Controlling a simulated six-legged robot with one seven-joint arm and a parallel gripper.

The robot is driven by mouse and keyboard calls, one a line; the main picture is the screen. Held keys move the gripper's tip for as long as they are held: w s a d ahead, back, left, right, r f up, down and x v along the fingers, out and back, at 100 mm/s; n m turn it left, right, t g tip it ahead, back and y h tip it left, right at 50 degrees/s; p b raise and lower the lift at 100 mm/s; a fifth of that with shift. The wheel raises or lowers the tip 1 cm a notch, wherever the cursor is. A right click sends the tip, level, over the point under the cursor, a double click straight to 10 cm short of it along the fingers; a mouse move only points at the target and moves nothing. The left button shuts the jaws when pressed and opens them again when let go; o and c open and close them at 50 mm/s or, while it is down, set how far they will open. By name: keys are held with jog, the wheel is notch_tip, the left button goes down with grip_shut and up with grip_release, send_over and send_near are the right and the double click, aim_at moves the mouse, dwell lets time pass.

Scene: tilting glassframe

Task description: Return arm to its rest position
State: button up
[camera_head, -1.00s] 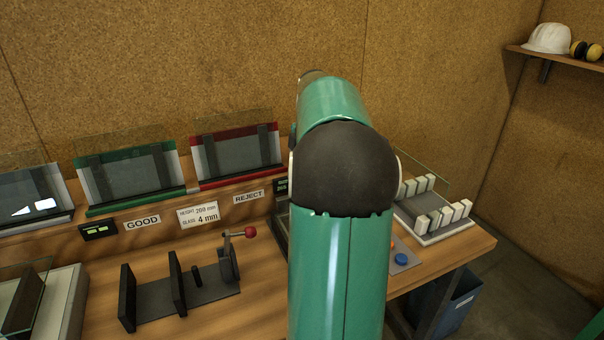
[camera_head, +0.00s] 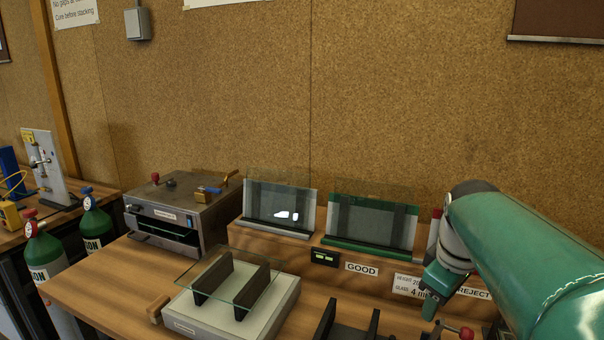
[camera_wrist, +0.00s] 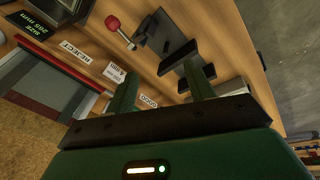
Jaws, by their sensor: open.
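My green arm (camera_head: 540,260) comes in from the right of the head view, with its wrist bent down. My gripper (camera_head: 432,303) hangs over the workbench, by the labels below the green rack. In the wrist view, the two fingers of my gripper (camera_wrist: 160,88) stand apart with nothing between them. The red-knobbed clamp (camera_wrist: 122,32) lies beyond them in that view. The REJECT label (camera_head: 474,294) is partly hidden by my arm.
A green-framed glass rack (camera_head: 372,225) and a white-framed one (camera_head: 279,210) stand at the back of the bench. A glass sheet rests on black supports on a grey base (camera_head: 215,325). A metal oven-like box (camera_head: 180,217) and gas cylinders (camera_head: 45,250) are at left.

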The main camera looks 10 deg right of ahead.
jog(key=s+a+f+m+t, duration=0.1)
jog(key=s+a+m, duration=0.1)
jog(key=a, duration=0.3)
jog(key=s+a+f+m+t, duration=0.1)
jog(key=s+a+f+m, duration=0.1)
jog(key=s+a, duration=0.2)
jog(key=s+a+f+m+t+y, duration=0.1)
jog(key=s+a+f, duration=0.1)
jog(key=a, duration=0.5)
jog(key=shift+s+f+m, duration=0.15)
jog(key=shift+s+m, duration=0.25)
jog(key=shift+s, duration=0.25)
jog(key=shift+c, duration=0.2)
